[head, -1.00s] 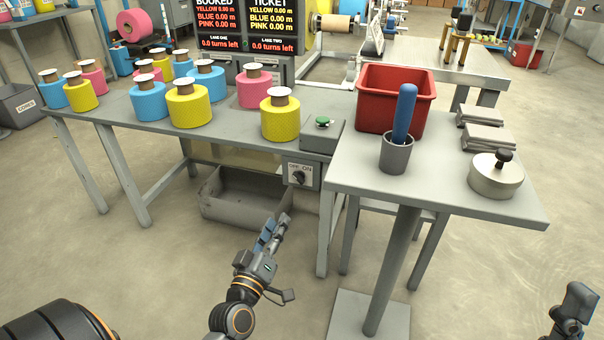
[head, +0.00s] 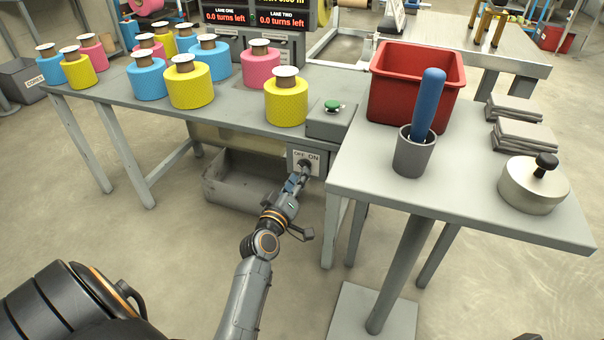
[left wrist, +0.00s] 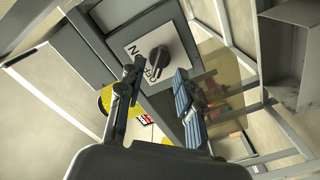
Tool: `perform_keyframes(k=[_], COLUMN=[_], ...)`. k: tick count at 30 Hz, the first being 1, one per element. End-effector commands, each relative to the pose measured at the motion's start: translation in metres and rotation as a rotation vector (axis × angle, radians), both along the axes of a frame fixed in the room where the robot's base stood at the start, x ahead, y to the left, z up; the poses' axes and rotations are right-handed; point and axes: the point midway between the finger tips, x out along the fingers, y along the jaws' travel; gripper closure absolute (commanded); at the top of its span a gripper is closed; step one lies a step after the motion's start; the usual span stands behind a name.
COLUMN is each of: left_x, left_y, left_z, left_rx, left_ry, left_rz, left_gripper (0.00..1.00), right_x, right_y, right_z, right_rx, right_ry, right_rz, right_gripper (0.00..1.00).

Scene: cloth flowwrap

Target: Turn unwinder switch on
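The unwinder switch (head: 305,165) is a dark rotary knob on a white OFF/ON plate, on a grey box under the table's front edge. In the left wrist view the knob (left wrist: 159,59) shows close up, and its near end seems to lie toward the OFF lettering. My left gripper (head: 296,181) is at the switch, partly covering it in the head view. Its fingers (left wrist: 157,80) are open, with the knob just beyond and between the tips. Contact cannot be made out.
A grey bin (head: 240,182) sits on the floor below the switch. A green button box (head: 331,119) is above it. Yellow, blue and pink rolls stand on the table (head: 232,110). A side table (head: 450,195) at right holds a red bin (head: 414,85) and a grey cup (head: 413,155).

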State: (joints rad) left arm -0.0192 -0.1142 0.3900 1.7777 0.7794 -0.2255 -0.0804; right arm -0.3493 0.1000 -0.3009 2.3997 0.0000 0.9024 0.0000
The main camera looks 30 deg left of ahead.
Motion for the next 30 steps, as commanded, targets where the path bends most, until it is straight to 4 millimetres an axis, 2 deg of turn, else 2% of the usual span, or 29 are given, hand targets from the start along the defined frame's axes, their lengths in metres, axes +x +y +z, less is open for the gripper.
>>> perform_keyframes(k=[3,7,18,19,24,30], left_x=[0.018,0.030,0.035,0.035,0.035,0.035], left_y=[0.005,0.007,0.009,0.009,0.009,0.009], left_z=[-0.001,-0.001,0.000,0.000,0.000,0.000], left_rx=[-0.001,0.000,0.001,0.001,0.001,0.002], left_ry=[-0.003,0.000,0.000,0.000,0.000,0.000], left_rz=[0.001,0.000,0.000,0.000,0.000,0.000], left_gripper=[0.65,0.65,0.65,0.67,1.00,1.00], right_x=[0.000,0.000,0.000,0.000,0.001,0.000], right_y=[0.000,0.000,0.000,0.000,0.000,0.000], right_z=[-0.006,-0.009,-0.009,-0.009,-0.009,-0.009], right_rx=[0.000,-0.001,-0.001,-0.001,-0.001,-0.001], right_ry=[0.001,0.002,0.003,0.003,0.003,0.003], right_rz=[0.000,-0.001,0.000,0.000,0.000,0.000], right_gripper=[0.33,0.33,0.33,0.33,0.33,0.33])
